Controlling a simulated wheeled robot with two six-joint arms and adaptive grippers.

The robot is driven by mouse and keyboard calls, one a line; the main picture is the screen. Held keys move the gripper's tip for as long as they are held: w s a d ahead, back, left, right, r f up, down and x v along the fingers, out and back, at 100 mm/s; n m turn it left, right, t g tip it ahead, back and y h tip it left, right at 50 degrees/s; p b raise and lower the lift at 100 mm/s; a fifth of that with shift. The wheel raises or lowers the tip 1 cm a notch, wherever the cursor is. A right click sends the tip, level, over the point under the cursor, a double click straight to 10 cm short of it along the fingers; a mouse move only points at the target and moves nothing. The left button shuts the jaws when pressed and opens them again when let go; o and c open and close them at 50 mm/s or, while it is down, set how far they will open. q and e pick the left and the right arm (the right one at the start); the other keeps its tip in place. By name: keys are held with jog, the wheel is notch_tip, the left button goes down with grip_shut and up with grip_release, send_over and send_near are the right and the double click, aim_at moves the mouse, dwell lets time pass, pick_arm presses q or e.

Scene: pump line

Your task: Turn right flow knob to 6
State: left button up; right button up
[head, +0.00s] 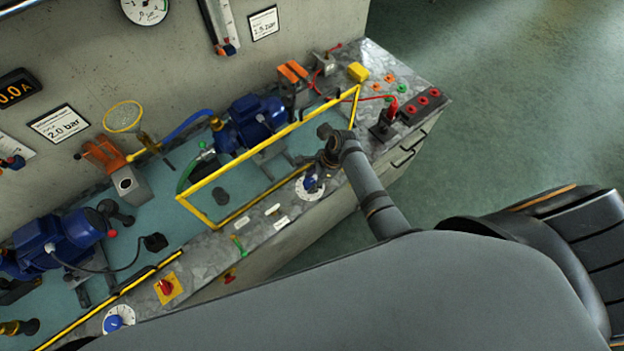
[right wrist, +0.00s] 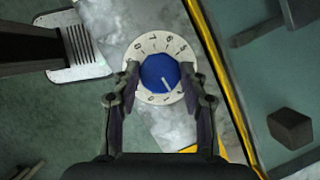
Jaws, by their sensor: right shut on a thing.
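The right flow knob is a blue knob (right wrist: 158,73) on a round white numbered dial (right wrist: 148,46). In the head view the blue knob (head: 309,184) sits near the front edge of the bench, below the yellow frame. My right gripper (right wrist: 160,76) has one finger on each side of the knob and is shut on it. In the head view my right gripper (head: 316,176) comes down over the dial and partly hides it. The knob's white pointer line points to the lower right in the wrist view; the number there is too small to read surely. My left gripper is not in view.
A yellow frame (head: 250,150) stands just behind the knob, around a blue pump (head: 250,120). A second blue knob (head: 115,322) and a red-yellow switch (head: 168,287) are at the lower left. A red-socket block (head: 422,104) is at the right end. Floor right of the bench is clear.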

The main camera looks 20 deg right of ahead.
jog(key=shift+w+r+n+g+p, duration=0.15)
jog(key=shift+n+g+p, duration=0.4)
jog(key=shift+n, duration=0.55)
jog(key=shift+n+g, duration=0.25)
jog(key=shift+n, duration=0.55)
jog(key=shift+w+n+g+h+p, duration=0.15)
jog(key=shift+n+g, duration=0.3)
jog(key=shift+n, duration=0.7)
jog(key=shift+s+n+g+h+p, duration=0.2)
jog(key=shift+n+g, duration=0.25)
jog(key=shift+n, duration=0.7)
jog(key=o, duration=1.1)
jog(key=shift+o, duration=0.2)
jog(key=v, duration=0.7)
jog(key=shift+w, duration=0.25)
